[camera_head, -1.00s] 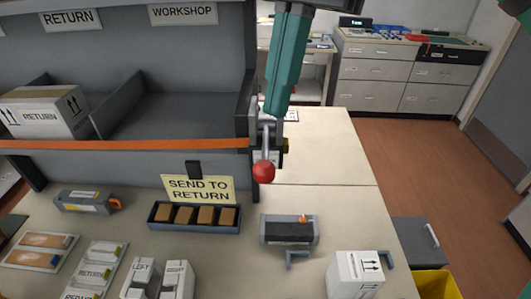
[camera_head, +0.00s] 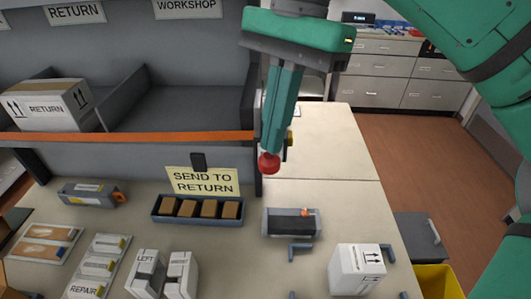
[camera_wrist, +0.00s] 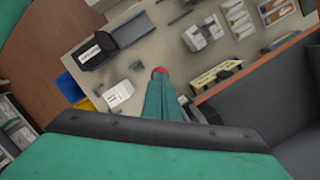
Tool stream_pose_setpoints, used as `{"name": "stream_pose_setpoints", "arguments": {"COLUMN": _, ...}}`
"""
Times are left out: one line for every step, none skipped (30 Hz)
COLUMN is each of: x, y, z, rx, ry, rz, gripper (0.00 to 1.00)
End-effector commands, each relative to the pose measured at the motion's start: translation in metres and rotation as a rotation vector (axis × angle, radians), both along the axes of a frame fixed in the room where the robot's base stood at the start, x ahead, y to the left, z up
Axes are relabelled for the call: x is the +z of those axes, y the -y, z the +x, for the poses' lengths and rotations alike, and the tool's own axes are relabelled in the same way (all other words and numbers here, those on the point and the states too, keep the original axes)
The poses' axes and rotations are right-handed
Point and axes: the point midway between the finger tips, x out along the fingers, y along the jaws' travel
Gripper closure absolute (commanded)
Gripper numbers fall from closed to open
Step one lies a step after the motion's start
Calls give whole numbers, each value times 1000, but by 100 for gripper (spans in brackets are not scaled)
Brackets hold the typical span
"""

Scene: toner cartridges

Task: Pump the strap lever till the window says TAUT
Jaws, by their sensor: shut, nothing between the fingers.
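The strap lever's red knob (camera_head: 269,163) hangs at the right end of the orange strap (camera_head: 130,137), by the grey shelf's corner post. My gripper (camera_head: 273,149) is shut and empty, its teal fingers pointing down with their tips just above the knob. The fingers hide the lever's stem; I cannot tell whether they touch it. In the wrist view the knob (camera_wrist: 159,71) shows just beyond the fingertips (camera_wrist: 162,80). A small part of the ratchet body (camera_head: 290,139) shows to the right of the fingers. No window text is readable.
A RETURN box (camera_head: 45,105) sits in the shelf's left bay behind the strap. Below stand a tray of brown blocks (camera_head: 155,210), a SEND TO RETURN sign (camera_head: 203,181), a dark cartridge (camera_head: 291,223) and a white box (camera_head: 357,270). The table right of the lever is clear.

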Motion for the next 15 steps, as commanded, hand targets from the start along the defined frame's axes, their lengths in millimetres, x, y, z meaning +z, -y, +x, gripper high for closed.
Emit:
{"name": "stream_pose_setpoints", "arguments": {"x": -1, "y": 0, "z": 0, "rx": 0, "ry": 0, "rz": 1, "gripper": 100}}
{"name": "stream_pose_setpoints", "arguments": {"x": -2, "y": 0, "z": 0, "rx": -1, "ry": 0, "rz": 1, "gripper": 100}}
{"name": "stream_pose_setpoints", "arguments": {"x": -2, "y": 0, "z": 0, "rx": -1, "ry": 0, "rz": 1, "gripper": 100}}
{"name": "stream_pose_setpoints", "arguments": {"x": -2, "y": 0, "z": 0, "rx": -1, "ry": 0, "rz": 1, "gripper": 100}}
{"name": "stream_pose_setpoints", "arguments": {"x": -2, "y": 0, "z": 0, "rx": -2, "ry": 0, "rz": 0, "gripper": 100}}
{"name": "stream_pose_setpoints", "arguments": {"x": -2, "y": 0, "z": 0, "rx": -2, "ry": 0, "rz": 0, "gripper": 100}}
{"name": "stream_pose_setpoints", "arguments": {"x": -2, "y": 0, "z": 0, "rx": -2, "ry": 0, "rz": 0, "gripper": 100}}
{"name": "stream_pose_setpoints", "arguments": {"x": -2, "y": 0, "z": 0, "rx": -1, "ry": 0, "rz": 1, "gripper": 100}}
{"name": "stream_pose_setpoints", "arguments": {"x": -2, "y": 0, "z": 0, "rx": -1, "ry": 0, "rz": 1, "gripper": 100}}
{"name": "stream_pose_setpoints", "arguments": {"x": -2, "y": 0, "z": 0, "rx": -1, "ry": 0, "rz": 1, "gripper": 100}}
{"name": "stream_pose_setpoints", "arguments": {"x": -2, "y": 0, "z": 0, "rx": -1, "ry": 0, "rz": 1, "gripper": 100}}
{"name": "stream_pose_setpoints", "arguments": {"x": -2, "y": 0, "z": 0, "rx": -1, "ry": 0, "rz": 1, "gripper": 100}}
{"name": "stream_pose_setpoints", "arguments": {"x": -3, "y": 0, "z": 0, "rx": -1, "ry": 0, "rz": 1, "gripper": 100}}
{"name": "stream_pose_setpoints", "arguments": {"x": -4, "y": 0, "z": 0, "rx": -1, "ry": 0, "rz": 1, "gripper": 100}}
{"name": "stream_pose_setpoints", "arguments": {"x": -5, "y": 0, "z": 0, "rx": -1, "ry": 0, "rz": 1, "gripper": 100}}
